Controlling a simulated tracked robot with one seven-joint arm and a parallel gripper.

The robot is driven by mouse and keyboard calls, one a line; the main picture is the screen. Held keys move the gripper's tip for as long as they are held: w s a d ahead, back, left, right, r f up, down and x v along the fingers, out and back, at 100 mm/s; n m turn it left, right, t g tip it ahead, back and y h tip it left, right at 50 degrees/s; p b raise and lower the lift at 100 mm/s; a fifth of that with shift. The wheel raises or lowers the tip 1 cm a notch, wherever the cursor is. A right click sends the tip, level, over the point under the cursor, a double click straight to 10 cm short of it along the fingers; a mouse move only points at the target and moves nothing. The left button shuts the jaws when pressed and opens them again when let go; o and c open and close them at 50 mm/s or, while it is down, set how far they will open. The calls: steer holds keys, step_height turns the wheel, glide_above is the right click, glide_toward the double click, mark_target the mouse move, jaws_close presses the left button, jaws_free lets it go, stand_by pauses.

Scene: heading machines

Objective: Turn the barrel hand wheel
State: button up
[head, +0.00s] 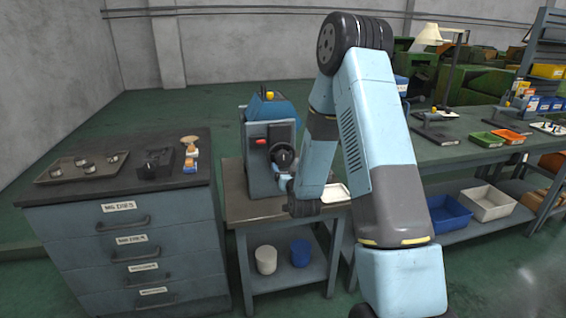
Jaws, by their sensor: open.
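The dark barrel hand wheel (282,154) is on the front face of a grey-blue machine (259,165) on the small middle bench. My arm reaches across from the right, and my gripper (281,172) is at the lower part of the wheel, close in front of it. My gripper is open. It is small in the view and partly merges with the wheel, so I cannot tell whether the fingers touch the rim. The right side of the machine is partly hidden by my arm.
A drawer cabinet (124,235) at left carries a tray (60,177) of small round parts and a dark block (156,164). A white tray (337,193) lies right of the machine, behind my arm. A long bench (450,155) with coloured bins stands at right.

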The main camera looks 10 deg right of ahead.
mark_target(283, 162)
steer(key=w, duration=0.6)
steer(key=shift+w, duration=0.35)
steer(key=c, duration=1)
